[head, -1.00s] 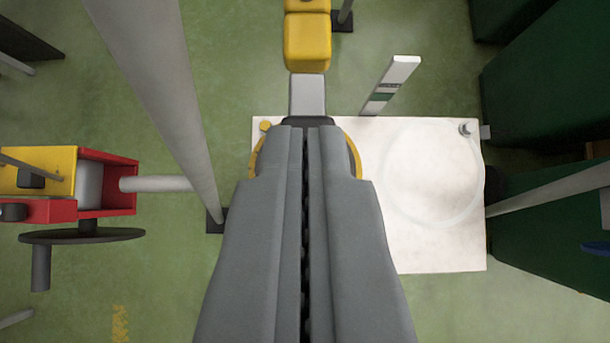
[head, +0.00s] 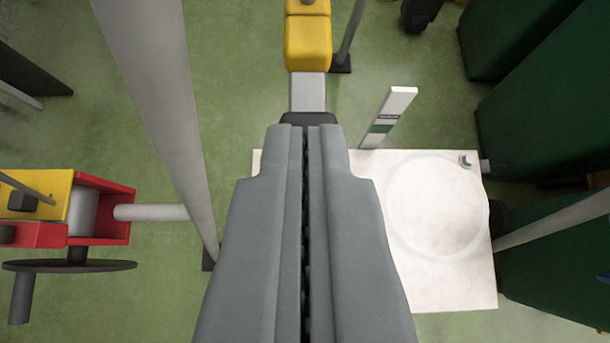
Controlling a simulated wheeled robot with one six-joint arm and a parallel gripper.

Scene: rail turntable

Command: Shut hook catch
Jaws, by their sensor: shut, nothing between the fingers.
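My gripper (head: 308,126) fills the lower middle of the head view, its two grey fingers side by side and shut with nothing between them. It covers the left part of a white panel (head: 455,290). A faint round disc (head: 430,205) shows on the panel's right, with a small grey knob (head: 465,160) at its upper right edge. A short grey pin (head: 486,166) sits beside the panel's right edge. I cannot make out a hook catch for certain; anything behind the fingers is hidden.
A white post with a green band (head: 388,117) leans at the panel's top edge. A long grey pole (head: 160,110) stands close on the left. A red and yellow unit with a drum (head: 95,210) is at far left. Dark green cabinets (head: 545,110) crowd the right.

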